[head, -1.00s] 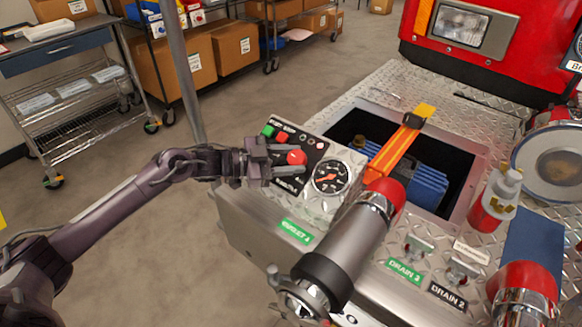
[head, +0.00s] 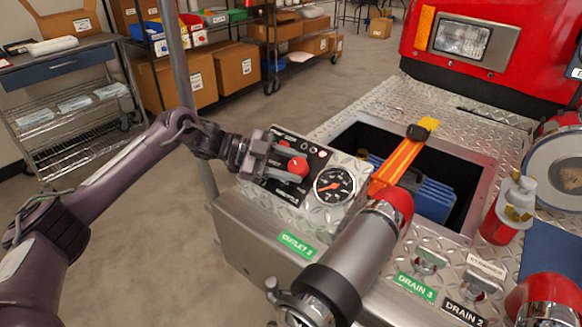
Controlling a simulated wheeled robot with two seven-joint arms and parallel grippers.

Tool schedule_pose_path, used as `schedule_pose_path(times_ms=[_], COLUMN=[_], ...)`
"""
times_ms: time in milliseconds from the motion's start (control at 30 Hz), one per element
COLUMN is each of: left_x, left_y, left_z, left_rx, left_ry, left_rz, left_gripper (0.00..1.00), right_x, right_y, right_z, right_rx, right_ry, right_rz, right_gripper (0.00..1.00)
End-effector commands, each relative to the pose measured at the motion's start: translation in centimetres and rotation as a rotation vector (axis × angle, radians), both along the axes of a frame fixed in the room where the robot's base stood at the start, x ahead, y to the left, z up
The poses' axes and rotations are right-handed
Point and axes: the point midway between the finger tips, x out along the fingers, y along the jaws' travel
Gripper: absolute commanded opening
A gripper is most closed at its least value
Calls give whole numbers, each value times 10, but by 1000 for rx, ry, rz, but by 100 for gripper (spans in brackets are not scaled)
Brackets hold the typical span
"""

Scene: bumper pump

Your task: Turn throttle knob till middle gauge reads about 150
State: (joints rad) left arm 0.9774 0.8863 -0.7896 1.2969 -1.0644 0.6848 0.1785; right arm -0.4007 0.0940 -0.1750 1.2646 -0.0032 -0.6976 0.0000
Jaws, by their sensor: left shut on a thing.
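The control panel (head: 318,158) is a black plate on the sloped diamond-plate box. A red round knob (head: 298,167) sits on it, and one round gauge (head: 335,186) with a red needle is to its right. The needle's number is too small to read. My left gripper (head: 285,168) is at the panel with its fingers on either side of the red knob, shut on it. The gripper hides the panel's left part. My right gripper is not in view.
A steel pipe with a red collar (head: 390,201) rises in front of the gauge. An orange strap (head: 405,160) crosses an open bin with blue items (head: 428,196). Drain handles (head: 428,262) and a red-and-white nozzle (head: 508,210) are at right. A grey pole (head: 178,70) stands behind my arm.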

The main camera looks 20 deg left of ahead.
Motion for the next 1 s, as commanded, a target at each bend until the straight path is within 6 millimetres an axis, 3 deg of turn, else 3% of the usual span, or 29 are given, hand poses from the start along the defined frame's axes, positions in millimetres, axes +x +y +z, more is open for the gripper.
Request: schedule_pose_path(times_ms=[267,300,467,767,867,1000], left_x=[1,1,1,0,1,1], left_y=[0,0,0,0,0,0], left_z=[1,1,1,2,11,36], left_rx=[0,0,0,0,-1,0], left_ry=[-4,-4,-3,-1,-4,-6], left_rz=[2,2,1,1,0,0], left_gripper=[16,40,60,60,60,60], right_x=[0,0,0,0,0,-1], right_y=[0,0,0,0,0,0], right_z=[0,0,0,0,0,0], right_rx=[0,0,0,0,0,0], right_ry=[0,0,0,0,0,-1], right_rz=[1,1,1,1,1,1], right_gripper=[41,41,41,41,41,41])
